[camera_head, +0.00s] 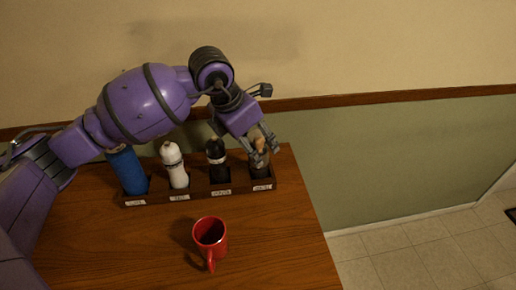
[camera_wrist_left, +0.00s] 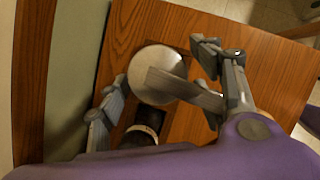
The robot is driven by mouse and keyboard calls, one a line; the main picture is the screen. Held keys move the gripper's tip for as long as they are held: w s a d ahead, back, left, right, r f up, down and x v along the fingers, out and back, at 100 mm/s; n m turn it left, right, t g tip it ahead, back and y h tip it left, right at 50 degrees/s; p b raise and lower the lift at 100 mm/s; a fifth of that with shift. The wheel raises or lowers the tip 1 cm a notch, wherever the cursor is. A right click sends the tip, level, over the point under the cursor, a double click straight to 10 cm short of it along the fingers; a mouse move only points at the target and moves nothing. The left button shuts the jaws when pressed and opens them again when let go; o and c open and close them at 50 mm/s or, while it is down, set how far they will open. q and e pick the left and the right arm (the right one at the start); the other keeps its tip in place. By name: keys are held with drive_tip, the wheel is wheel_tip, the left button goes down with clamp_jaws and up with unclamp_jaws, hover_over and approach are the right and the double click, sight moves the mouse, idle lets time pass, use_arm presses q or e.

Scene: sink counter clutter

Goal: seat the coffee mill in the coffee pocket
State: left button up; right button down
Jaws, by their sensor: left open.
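The coffee mill (camera_head: 260,169) stands in the rightmost pocket of the dark wooden rack (camera_head: 165,200), partly hidden by my gripper. Its round pale lid (camera_wrist_left: 150,62) and flat grey crank arm (camera_wrist_left: 185,92) show in the left wrist view. My left gripper (camera_head: 262,158) is over the mill from above. Its fingers (camera_wrist_left: 165,85) are open, one on each side of the mill's top. Whether the mill's base rests on the pocket floor is hidden. A small label (camera_head: 262,187) sits on that pocket's front, too small to read surely. My right gripper is out of view.
A black bottle (camera_head: 216,165), a white bottle (camera_head: 174,165) and a blue bottle (camera_head: 127,171) stand in the other pockets. A red mug (camera_head: 210,236) stands in front on the wooden counter (camera_head: 270,245). The wall is close behind; the counter's right edge is near.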

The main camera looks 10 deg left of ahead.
sight(251, 138)
use_arm(q)
drive_tip(key=shift+v, duration=2.2)
